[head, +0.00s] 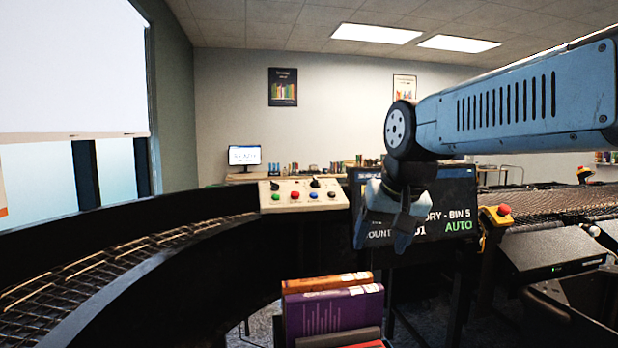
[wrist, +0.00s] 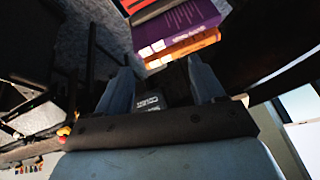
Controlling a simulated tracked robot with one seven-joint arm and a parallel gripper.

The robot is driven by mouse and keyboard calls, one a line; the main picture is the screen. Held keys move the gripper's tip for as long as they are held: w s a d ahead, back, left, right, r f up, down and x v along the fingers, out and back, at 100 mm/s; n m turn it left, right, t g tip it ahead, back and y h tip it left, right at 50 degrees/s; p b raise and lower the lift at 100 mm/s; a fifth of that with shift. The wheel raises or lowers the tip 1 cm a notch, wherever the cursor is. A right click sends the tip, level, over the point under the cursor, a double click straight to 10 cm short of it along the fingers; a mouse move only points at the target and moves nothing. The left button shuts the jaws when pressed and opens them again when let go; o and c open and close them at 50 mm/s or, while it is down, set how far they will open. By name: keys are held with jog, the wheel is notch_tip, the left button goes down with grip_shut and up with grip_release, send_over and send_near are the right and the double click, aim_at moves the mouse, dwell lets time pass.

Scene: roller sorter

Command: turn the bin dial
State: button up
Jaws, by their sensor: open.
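A cream control panel (head: 270,202) stands beyond the curved conveyor, in the middle of the head view. It carries a black knob (head: 315,183) at its upper right and another black knob (head: 275,186) at its upper left. Which one is the bin dial I cannot tell. Coloured buttons sit in a row below. My gripper (head: 380,246) hangs to the right of the panel with its fingers pointing down, apart from it. In the wrist view its two fingers (wrist: 162,88) are spread with nothing gripped between them. The panel does not clearly show there.
A dark screen (head: 458,203) reading "BIN 5" and "AUTO" stands behind my gripper. Several books (head: 333,308) are stacked in front. A curved roller conveyor (head: 90,265) runs along the left. A red stop button (head: 504,210) on a yellow box is at right.

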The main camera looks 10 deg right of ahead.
jog(key=w+r+m, duration=0.3)
jog(key=w+r, duration=0.5)
jog(key=w, duration=0.2)
notch_tip(320, 180, up, 9)
jog(key=m+g, duration=0.1)
jog(key=m, duration=1.1)
send_over(316, 179)
jog(key=s, duration=0.5)
jog(key=x, duration=1.4)
jog(key=shift+s+d, duration=0.2)
jog(key=shift+c, duration=0.2)
